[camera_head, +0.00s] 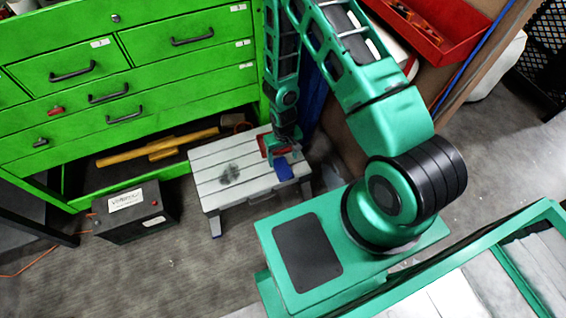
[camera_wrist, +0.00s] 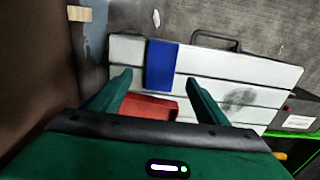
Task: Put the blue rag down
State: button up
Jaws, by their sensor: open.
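The blue rag (camera_head: 284,171) lies near the right end of the top of a low white slatted stool (camera_head: 222,170). In the wrist view the rag (camera_wrist: 161,65) is a flat blue strip across the slats, reaching the stool's edge. My gripper (camera_wrist: 160,82) is open, its two green fingers spread on either side of the rag with gaps between. In the head view my gripper (camera_head: 281,152) is low over the stool's right end, partly hidden by my arm. A red object (camera_wrist: 150,107) is between the finger bases; I cannot tell what it rests on.
A green drawer cabinet (camera_head: 130,75) stands behind the stool, with a yellow-handled tool (camera_head: 155,148) on its lower shelf. A black battery box (camera_head: 135,210) is left of the stool. A dark smudge (camera_head: 230,174) marks the stool top. Grey floor is clear in front.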

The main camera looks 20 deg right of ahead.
jog(key=shift+r, duration=2.35)
jog(key=s+d+r+m, duration=0.1)
jog(key=d+r, duration=0.4)
jog(key=r, duration=0.4)
jog(key=d+r+m+h, duration=0.1)
jog(key=d+r, duration=0.3)
jog(key=r, duration=0.5)
jog(key=s+d+r+m, duration=0.1)
jog(key=d+r, duration=0.4)
jog(key=r, duration=0.4)
jog(key=s+d+r+m+y, duration=0.1)
jog(key=s+d+r+m, duration=0.2)
jog(key=s+r, duration=1.4)
jog(key=s, duration=0.4)
jog(key=shift+d+r, duration=0.3)
jog(key=shift+r, duration=0.05)
jog(key=shift+w+f, duration=0.25)
jog(key=shift+w, duration=0.3)
